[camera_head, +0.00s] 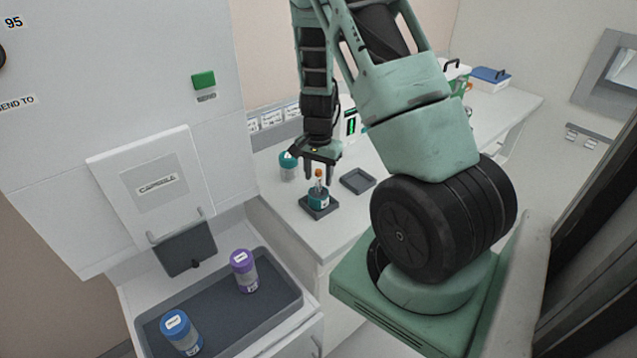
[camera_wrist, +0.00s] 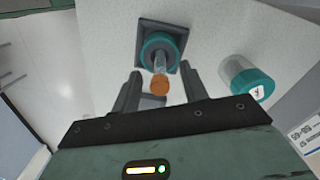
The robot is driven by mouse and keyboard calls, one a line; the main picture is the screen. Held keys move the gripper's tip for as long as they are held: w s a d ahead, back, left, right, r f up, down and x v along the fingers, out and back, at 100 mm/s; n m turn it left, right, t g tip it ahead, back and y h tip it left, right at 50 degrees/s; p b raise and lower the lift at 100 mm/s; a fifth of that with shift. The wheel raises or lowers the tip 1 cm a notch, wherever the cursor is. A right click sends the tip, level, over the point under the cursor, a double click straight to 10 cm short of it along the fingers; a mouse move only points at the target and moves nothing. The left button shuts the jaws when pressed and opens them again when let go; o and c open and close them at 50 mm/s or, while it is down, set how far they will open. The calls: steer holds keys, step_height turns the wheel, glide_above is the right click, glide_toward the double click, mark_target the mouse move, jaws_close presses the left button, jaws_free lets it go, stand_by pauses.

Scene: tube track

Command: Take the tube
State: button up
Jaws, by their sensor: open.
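The tube (camera_head: 318,184) is small and clear with an orange cap, and stands upright in an open teal-rimmed capsule (camera_head: 318,199). The capsule sits on a dark square holder (camera_head: 319,212) on the white counter. In the wrist view the tube (camera_wrist: 160,64) points toward the camera, with its orange cap (camera_wrist: 160,86) nearest. My gripper (camera_head: 318,172) is open and points down over the capsule. In the wrist view the fingers of my gripper (camera_wrist: 159,72) stand on either side of the tube and cap, with a gap on each side.
A teal-lidded capsule (camera_head: 288,166) stands close beside, also in the wrist view (camera_wrist: 245,78). An empty dark square tray (camera_head: 358,181) lies to the right. A lower grey tray (camera_head: 218,312) holds purple-lidded (camera_head: 244,271) and blue-lidded (camera_head: 180,333) capsules. A white wall cabinet (camera_head: 120,80) stands left.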

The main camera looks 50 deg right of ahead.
steer(key=shift+f, duration=1.05)
steer(key=c, duration=0.8)
steer(key=shift+c, duration=0.2)
step_height(320, 180, up, 10)
steer(key=shift+r+b, duration=0.1)
steer(key=shift+b, duration=0.65)
